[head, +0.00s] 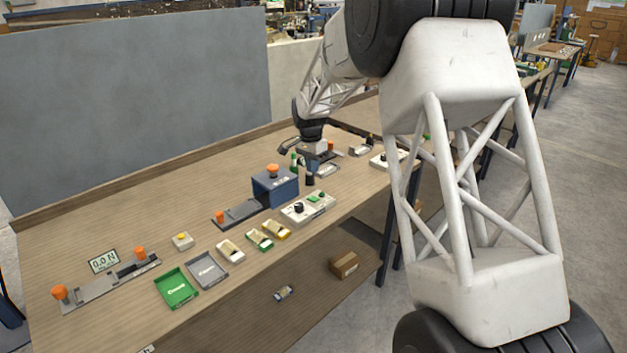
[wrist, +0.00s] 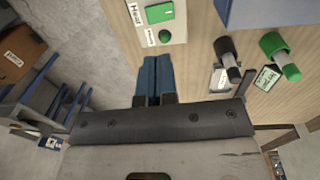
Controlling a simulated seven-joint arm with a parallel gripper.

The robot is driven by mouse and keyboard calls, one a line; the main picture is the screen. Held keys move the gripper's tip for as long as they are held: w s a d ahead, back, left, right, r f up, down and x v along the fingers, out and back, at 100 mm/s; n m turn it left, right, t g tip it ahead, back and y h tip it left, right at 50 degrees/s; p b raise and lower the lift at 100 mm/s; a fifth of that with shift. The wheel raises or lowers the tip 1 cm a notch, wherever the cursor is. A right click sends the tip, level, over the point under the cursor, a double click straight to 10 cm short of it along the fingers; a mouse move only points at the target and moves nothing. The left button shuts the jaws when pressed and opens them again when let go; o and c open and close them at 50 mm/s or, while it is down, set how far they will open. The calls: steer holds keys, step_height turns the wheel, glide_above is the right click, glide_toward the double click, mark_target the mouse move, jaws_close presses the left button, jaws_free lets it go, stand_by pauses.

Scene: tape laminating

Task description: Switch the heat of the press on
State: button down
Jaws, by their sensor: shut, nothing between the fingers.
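The press is a blue block with an orange knob (head: 275,187) in the middle of the bench in the head view. In front of it is a pale control box (head: 300,212) with a black knob and a green switch. The wrist view shows part of a pale box (wrist: 172,30) labelled HEAT, with a green switch (wrist: 160,13). My gripper (wrist: 156,58) has its blue fingers together, with nothing between them, pointing towards the box's lower edge. In the head view my gripper (head: 316,160) is beyond the press, its fingertips hard to make out.
A green-capped tool (wrist: 283,62) and a black-capped one (wrist: 228,62) stand to the right of my fingers. A green tray (head: 176,288), a grey tray (head: 207,270) and small bins line the bench's left front.

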steer(key=shift+w+a+r, duration=0.1)
steer(key=shift+r, duration=1.9)
steer(key=s+d+r+n+t, duration=0.1)
steer(key=s+d+r, duration=0.3)
steer(key=s, duration=0.5)
steer(key=s+d+r+n, duration=0.2)
steer(key=s+d+r, duration=0.3)
steer(key=s, duration=0.4)
steer(key=s+d+r+n+t, duration=0.1)
steer(key=s+d+r, duration=0.3)
steer(key=s, duration=0.5)
steer(key=s+d+f+n, duration=0.1)
steer(key=s+d, duration=0.1)
steer(key=s, duration=0.8)
steer(key=s+d+f+n, duration=0.1)
steer(key=s+d+n, duration=0.1)
steer(key=s, duration=0.8)
steer(key=s+d+f+n+t, duration=0.1)
steer(key=s+d+f, duration=0.1)
steer(key=s, duration=0.8)
steer(key=shift+s+d+n, duration=0.15)
steer(key=shift+d+n, duration=0.25)
steer(key=shift+d, duration=0.05)
